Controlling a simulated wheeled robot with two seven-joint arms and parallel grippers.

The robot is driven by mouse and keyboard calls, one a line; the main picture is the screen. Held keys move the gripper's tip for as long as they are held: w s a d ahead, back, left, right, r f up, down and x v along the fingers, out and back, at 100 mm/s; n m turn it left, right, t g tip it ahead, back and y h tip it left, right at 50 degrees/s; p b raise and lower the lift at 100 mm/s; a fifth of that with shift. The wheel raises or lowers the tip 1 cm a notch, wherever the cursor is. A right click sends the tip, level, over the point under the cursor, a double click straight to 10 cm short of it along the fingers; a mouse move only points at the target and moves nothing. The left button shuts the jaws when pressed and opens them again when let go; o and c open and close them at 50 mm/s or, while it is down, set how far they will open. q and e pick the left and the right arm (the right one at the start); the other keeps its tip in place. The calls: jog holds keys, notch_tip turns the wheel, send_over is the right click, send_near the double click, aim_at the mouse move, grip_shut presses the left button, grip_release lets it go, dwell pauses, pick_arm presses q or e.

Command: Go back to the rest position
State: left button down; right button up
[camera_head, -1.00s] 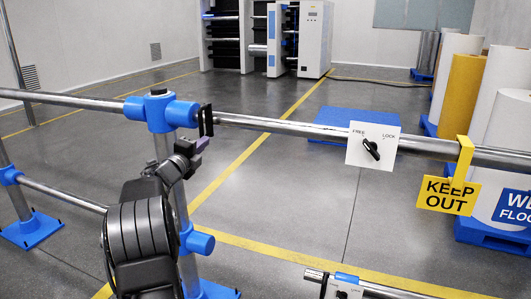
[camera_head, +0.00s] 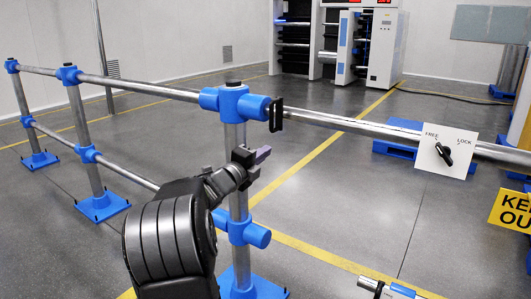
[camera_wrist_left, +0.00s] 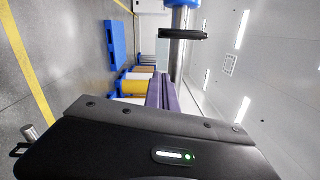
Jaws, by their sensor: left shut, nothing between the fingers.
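My left gripper (camera_head: 262,154) is at the end of my black arm, which rises from the bottom of the head view. Its small purple fingers are shut with nothing between them. They are in front of the rail post, below the blue joint (camera_head: 235,102) and the black bracket (camera_head: 276,114). In the left wrist view the purple fingers (camera_wrist_left: 162,94) show above the dark gripper housing, pointing toward the rail and bracket. My right gripper is not in view.
A steel rail (camera_head: 350,124) crosses the view, carrying a white FREE/LOCK plate (camera_head: 447,151) with a black knob. A yellow KEEP OUT sign (camera_head: 512,211) hangs at the right edge. Blue-footed posts stand at left. Behind the rail is open grey floor; a white machine (camera_head: 380,48) stands at the back.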

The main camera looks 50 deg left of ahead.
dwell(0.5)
pick_arm(q)
jog(key=w+d+f+n+g+p, duration=0.1)
jog(key=w+d+f+n+g, duration=0.1)
jog(key=f+n, duration=0.5)
jog(key=w+d+f+n+g, duration=0.2)
jog(key=f+n, duration=0.3)
jog(key=f, duration=0.4)
jog(key=d+f+n+g+h+p, duration=0.35)
jog(key=d+f+n, duration=0.25)
jog(key=d+f, duration=1.4)
jog(key=s+d+f+n+g+h+p, duration=0.15)
jog(key=s+d+f, duration=0.25)
jog(key=d, duration=0.5)
jog(key=s+d+f+g+h+p, duration=0.1)
jog(key=s+d+f+g+h, duration=0.2)
jog(key=d, duration=0.6)
jog(key=s+d+f+m+g+h+p, duration=0.1)
jog(key=s+d+m+g+h+p, duration=0.1)
jog(key=s+d, duration=1.5)
jog(key=d+g+p, duration=0.1)
jog(key=d+g, duration=0.1)
jog(key=d, duration=0.1)
jog(key=shift+f+g+h+p, duration=0.3)
jog(key=shift+f+g+h, duration=0.1)
